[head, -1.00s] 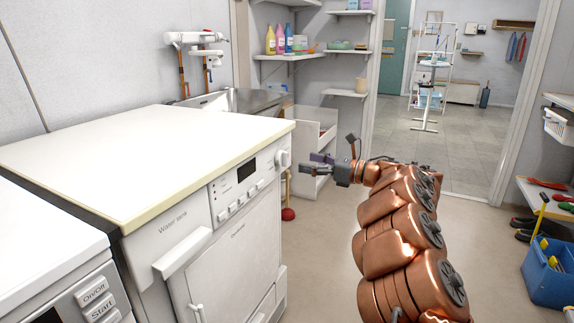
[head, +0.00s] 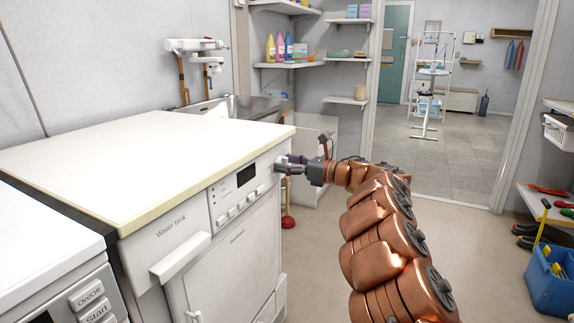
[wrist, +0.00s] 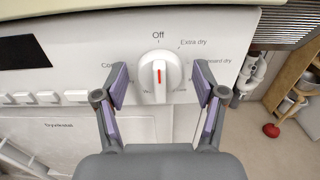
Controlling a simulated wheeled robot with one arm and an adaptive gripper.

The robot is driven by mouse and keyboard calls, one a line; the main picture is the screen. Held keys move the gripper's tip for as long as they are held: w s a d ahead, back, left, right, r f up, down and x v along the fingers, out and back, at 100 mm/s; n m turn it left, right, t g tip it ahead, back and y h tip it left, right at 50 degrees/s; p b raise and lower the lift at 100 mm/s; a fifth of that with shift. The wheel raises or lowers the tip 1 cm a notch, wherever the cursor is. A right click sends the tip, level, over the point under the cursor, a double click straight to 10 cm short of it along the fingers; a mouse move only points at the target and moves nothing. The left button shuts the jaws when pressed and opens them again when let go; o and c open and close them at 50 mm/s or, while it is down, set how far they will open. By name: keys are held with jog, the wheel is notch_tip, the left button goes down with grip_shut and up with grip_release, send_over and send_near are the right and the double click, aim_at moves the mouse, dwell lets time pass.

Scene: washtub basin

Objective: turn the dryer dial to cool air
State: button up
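The dryer (head: 236,235) stands at the left with its front panel facing right. Its dial (wrist: 160,74) is a white round knob with a red mark on its grip, which points up toward the word "Off". Labels "Extra dry" and a partly hidden "...board dry" lie to the right of the dial, and a label starting "Co" lies to the left. Lower labels are hidden by the knob and fingers. My gripper (wrist: 160,88) is open, with one finger on each side of the dial and visible gaps to it. In the head view my gripper (head: 282,164) hides the dial.
A row of white buttons (wrist: 45,98) and a dark display (wrist: 22,53) lie left of the dial. A red plunger (head: 288,222) stands on the floor past the dryer. Another machine (head: 45,245) is at near left.

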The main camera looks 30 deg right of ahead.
jog(key=c, duration=0.9)
